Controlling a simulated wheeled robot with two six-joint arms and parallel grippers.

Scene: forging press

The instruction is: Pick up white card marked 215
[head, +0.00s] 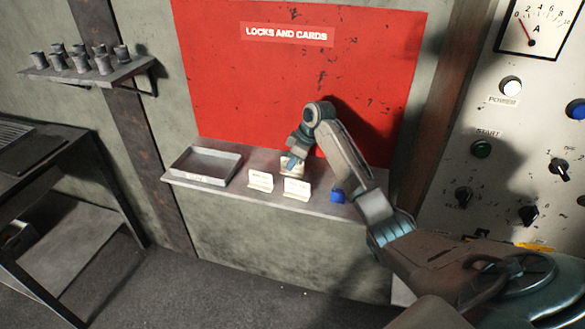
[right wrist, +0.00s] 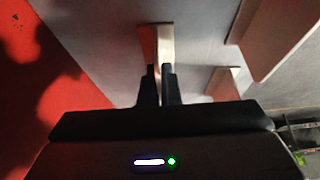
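White folded cards stand on the grey shelf. One (head: 260,181) is at the front, right of the tray, and another (head: 297,189) stands to its right. Both carry print too small to read, so I cannot tell which is 215. My right gripper (head: 291,163) is low over the shelf, behind the right-hand card, at a pale object. In the right wrist view its fingers (right wrist: 161,82) are close together on both sides of a thin upright card (right wrist: 164,42). A second card (right wrist: 223,80) stands apart to its right. My left gripper is not in view.
A grey tray (head: 205,165) sits at the shelf's left. A blue object (head: 337,196) lies near its right end. A red "LOCKS AND CARDS" board (head: 240,90) rises behind. A control panel (head: 520,130) stands at right. A wall rack (head: 100,72) holds several grey items.

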